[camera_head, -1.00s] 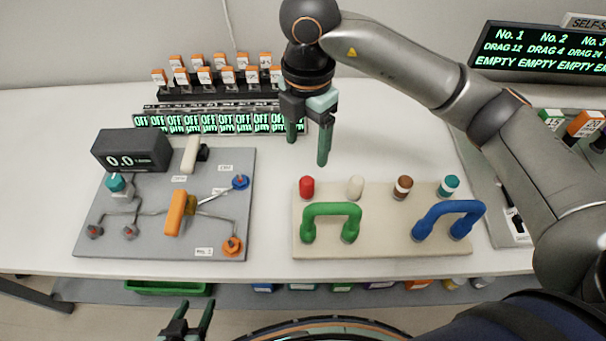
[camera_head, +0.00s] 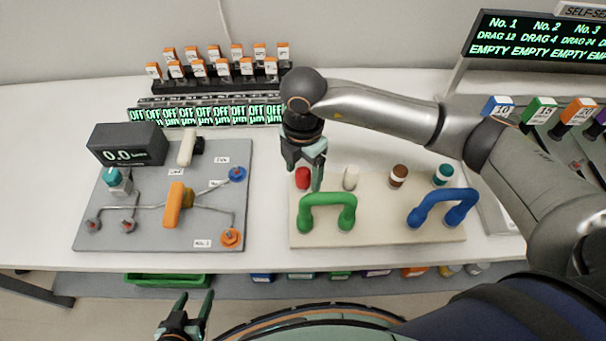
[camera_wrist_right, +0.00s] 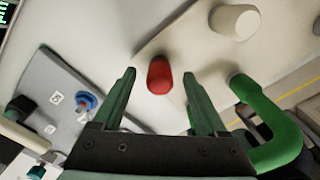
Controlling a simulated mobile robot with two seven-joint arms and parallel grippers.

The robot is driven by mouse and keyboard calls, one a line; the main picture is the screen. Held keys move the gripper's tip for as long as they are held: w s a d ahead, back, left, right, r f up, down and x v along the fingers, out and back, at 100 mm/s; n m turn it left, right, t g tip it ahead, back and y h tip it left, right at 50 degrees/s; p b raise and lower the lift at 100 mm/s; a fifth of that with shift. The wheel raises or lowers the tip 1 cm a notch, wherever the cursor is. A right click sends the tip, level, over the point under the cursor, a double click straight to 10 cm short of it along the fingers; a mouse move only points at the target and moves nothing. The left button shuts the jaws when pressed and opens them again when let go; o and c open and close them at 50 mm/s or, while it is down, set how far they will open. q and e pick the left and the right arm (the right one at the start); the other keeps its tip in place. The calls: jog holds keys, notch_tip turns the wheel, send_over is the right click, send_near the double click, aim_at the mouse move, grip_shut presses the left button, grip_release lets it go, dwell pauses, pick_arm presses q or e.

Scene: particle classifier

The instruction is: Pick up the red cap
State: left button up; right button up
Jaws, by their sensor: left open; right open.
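The red cap (camera_head: 303,178) stands upright at the left end of the beige board (camera_head: 380,236). My right gripper (camera_head: 304,184) is open above and around the cap's place in the head view, partly covering it. In the right wrist view the red cap (camera_wrist_right: 159,75) shows between the two open fingers (camera_wrist_right: 160,100), near their tips and apart from both. My left gripper (camera_head: 190,308) is open and empty at the bottom of the head view, in front of the table.
A white cap (camera_head: 351,178), brown cap (camera_head: 398,175) and teal cap (camera_head: 443,174) stand in the same row. Green (camera_head: 327,212) and blue (camera_head: 443,207) arched handles rise in front. A grey panel (camera_head: 150,238) lies to the left.

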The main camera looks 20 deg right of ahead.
aim_at(303, 171)
grip_shut()
dwell(0.6)
notch_tip(303, 171, up, 10)
jog(key=shift+r, duration=0.1)
dwell(0.4)
